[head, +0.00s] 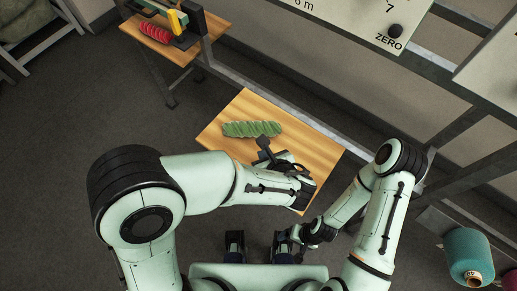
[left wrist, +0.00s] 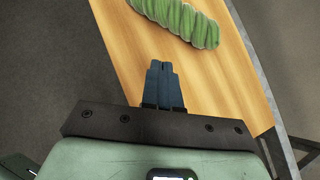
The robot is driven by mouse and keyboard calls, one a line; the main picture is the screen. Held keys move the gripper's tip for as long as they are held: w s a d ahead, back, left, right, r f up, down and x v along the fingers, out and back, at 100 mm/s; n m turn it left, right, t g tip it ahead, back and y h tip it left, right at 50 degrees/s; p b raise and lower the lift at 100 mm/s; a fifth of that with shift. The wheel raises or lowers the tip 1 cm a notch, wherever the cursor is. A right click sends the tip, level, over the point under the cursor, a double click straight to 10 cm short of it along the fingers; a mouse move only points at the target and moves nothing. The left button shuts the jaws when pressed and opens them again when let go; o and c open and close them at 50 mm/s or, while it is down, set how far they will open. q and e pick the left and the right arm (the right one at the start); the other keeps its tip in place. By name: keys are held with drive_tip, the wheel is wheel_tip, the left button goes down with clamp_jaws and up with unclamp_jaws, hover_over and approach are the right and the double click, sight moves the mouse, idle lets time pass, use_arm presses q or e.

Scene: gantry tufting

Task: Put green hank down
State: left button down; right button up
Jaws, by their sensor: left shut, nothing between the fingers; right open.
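The green hank (head: 252,129) lies on its side on the wooden table (head: 305,148). In the left wrist view the hank (left wrist: 178,20) rests near the top of the picture, beyond my fingertips. My left gripper (head: 262,147) is over the table, just on the near side of the hank. Its dark fingers (left wrist: 162,68) are together with nothing between them, apart from the hank. My right gripper (head: 280,241) is open, low in front of my body and off the table's near edge; its fingers are small and partly unclear in the head view.
A second wooden table (head: 214,24) at the upper left carries a red hank (head: 155,32) and a black device with a yellow part. A metal frame runs along the wall. A teal cone (head: 468,254) stands at the lower right. Bare tabletop surrounds the green hank.

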use_arm(q)
drive_tip(key=v, duration=0.3)
drive_tip(key=shift+s, duration=0.1)
idle(0.5)
